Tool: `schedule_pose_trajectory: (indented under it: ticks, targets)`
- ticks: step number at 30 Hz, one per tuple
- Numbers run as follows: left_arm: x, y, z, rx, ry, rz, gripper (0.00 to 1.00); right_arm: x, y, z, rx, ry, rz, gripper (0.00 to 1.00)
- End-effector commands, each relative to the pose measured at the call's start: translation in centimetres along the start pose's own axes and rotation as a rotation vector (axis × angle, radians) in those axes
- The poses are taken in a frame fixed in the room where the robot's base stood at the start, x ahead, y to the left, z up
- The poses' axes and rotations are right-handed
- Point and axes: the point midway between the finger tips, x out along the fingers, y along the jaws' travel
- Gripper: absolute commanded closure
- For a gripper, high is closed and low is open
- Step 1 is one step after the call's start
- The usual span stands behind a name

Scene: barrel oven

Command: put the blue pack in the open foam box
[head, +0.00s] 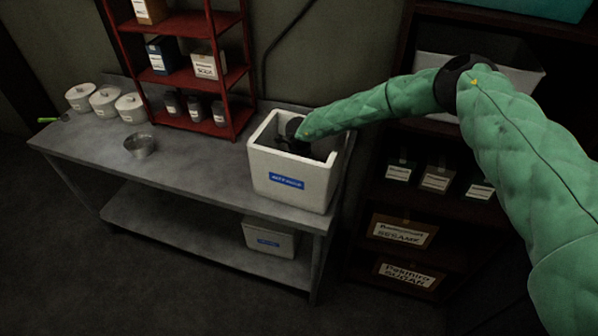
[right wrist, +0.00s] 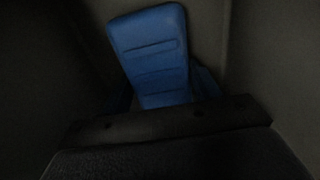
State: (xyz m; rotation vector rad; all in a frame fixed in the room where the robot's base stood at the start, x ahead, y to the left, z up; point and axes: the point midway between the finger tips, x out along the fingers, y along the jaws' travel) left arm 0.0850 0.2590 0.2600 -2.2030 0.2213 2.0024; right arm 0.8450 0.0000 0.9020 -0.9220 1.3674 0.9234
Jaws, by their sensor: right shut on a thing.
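The open foam box (head: 292,185) is white with a blue label and stands on the right end of the metal table. My right arm reaches over its rim, and the dark right gripper (head: 296,132) is down in its mouth, fingers hidden by the box and arm in the head view. In the right wrist view the blue pack (right wrist: 152,55) stands tilted between pale inner walls, its lower end hidden behind the dark gripper (right wrist: 168,122). The right gripper is shut on the blue pack. Darker blue shows beside the pack, too dim to identify. My left gripper is out of view.
White canisters (head: 104,100) and a metal bowl (head: 140,146) are at left. Another white box (head: 270,238) sits on the lower shelf. A dark shelf unit (head: 375,205) stands at right.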

Motion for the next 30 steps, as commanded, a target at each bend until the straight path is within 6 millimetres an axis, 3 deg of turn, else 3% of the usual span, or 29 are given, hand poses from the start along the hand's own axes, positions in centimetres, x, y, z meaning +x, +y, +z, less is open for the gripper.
schedule_pose_trajectory:
  ticks: [14,15,18,30]
  targets:
    - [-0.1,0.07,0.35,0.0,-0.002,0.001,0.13,1.0,-0.05,0.0,0.0,0.0,-0.001,0.7]
    - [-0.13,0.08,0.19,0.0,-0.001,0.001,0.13,1.01,-0.03,-0.02,0.0,0.0,0.0,0.36]
    - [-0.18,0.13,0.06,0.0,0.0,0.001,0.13,0.95,-0.03,-0.01,0.0,0.0,0.0,0.17]
    - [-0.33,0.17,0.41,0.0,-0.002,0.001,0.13,0.57,-0.06,0.0,0.0,0.0,-0.001,0.17]
